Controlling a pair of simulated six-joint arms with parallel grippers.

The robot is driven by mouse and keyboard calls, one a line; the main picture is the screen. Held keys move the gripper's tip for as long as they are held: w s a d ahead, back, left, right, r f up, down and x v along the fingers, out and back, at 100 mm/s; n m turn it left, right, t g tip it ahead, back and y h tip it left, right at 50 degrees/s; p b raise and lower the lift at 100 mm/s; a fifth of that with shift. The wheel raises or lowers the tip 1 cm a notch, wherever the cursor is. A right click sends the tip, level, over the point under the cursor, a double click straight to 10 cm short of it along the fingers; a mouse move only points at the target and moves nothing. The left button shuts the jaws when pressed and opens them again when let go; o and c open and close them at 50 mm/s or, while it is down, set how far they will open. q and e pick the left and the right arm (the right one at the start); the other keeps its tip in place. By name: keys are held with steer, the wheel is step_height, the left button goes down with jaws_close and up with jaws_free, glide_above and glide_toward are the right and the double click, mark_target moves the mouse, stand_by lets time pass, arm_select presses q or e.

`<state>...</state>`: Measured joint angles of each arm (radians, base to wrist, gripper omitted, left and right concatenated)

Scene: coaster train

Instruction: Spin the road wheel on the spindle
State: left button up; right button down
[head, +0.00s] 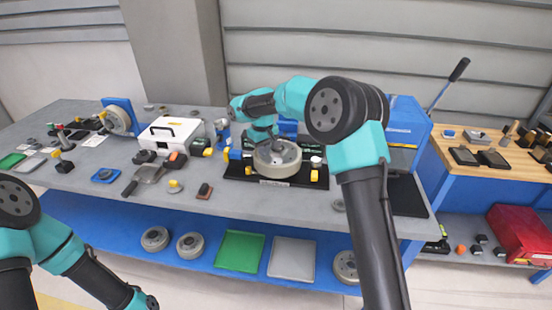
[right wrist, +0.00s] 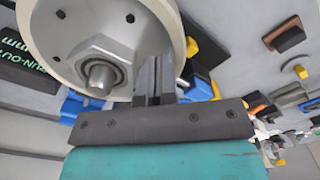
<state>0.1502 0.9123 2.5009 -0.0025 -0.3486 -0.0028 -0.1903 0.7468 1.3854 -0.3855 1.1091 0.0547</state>
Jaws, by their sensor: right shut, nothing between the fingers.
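The road wheel (head: 284,164) is a pale grey disc on the run-out stand in the middle of the bench. In the right wrist view the wheel (right wrist: 70,30) fills the upper left, with bolt heads on its face. The spindle end (right wrist: 98,80) sticks out through a hexagonal nut at its centre. My right gripper (right wrist: 154,80) is shut and empty, its dark fingers overlapping the wheel's face beside the nut. I cannot tell whether they touch the wheel. My left arm shows at the lower left of the head view; its gripper is out of frame.
The stand's black base (head: 240,171) carries yellow and blue parts close around the wheel. A white case (head: 170,131) stands to the left. A blue cabinet (head: 405,125) stands at the right. A shelf below holds trays and more wheels.

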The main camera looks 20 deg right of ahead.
mark_target(280, 163)
steer(key=shift+f, duration=0.75)
steer(key=shift+s+d, duration=0.1)
stand_by(0.3)
steer(key=shift+s+d+f, duration=0.1)
steer(key=shift+s+d, duration=0.45)
steer(key=shift+s, duration=0.3)
steer(key=shift+s+d+f, duration=0.1)
steer(key=shift+s+d, duration=0.1)
steer(key=shift+s, duration=0.15)
steer(key=shift+s, duration=0.1)
steer(key=shift+s+d, duration=0.35)
steer(key=shift+d, duration=0.35)
steer(key=shift+s+d, duration=0.35)
steer(key=shift+d, duration=0.3)
steer(key=shift+d, duration=0.1)
